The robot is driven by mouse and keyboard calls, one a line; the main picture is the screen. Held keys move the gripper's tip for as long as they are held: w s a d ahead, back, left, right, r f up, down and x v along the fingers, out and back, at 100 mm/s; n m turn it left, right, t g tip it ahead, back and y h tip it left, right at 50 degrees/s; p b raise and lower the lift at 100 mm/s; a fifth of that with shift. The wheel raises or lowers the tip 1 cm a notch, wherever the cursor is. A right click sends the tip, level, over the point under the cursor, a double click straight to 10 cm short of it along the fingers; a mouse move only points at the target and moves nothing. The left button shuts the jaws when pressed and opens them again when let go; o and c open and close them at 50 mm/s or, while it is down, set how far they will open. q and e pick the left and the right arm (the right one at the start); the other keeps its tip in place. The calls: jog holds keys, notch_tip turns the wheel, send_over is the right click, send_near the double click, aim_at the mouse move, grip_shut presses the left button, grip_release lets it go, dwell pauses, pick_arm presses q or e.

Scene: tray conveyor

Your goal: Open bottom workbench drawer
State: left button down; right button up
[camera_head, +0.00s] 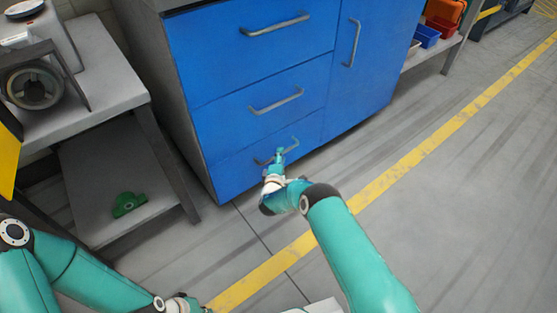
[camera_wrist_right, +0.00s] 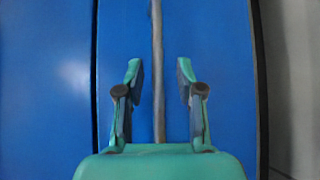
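The blue workbench (camera_head: 245,90) stands in the middle of the head view, with three drawers stacked on its left side. The bottom drawer (camera_head: 235,172) is shut, and its grey bar handle (camera_head: 264,161) is partly hidden by my right gripper (camera_head: 280,153). In the right wrist view my right gripper (camera_wrist_right: 160,82) is open, with one finger on each side of the handle (camera_wrist_right: 157,40). Neither finger appears to touch it. My left arm is at the lower left of the head view, and its gripper fingers are not clearly visible.
A grey side table (camera_head: 100,75) with a lower shelf stands left of the workbench. A green part (camera_head: 128,204) lies on that shelf. The middle and top drawers and the cupboard door (camera_head: 372,60) are shut. The floor in front and to the right is clear, with a yellow line (camera_head: 400,171).

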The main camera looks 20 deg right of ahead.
jog(key=shift+w+d+f, duration=0.1)
jog(key=shift+w+d, duration=0.15)
jog(key=shift+w, duration=0.3)
grip_shut()
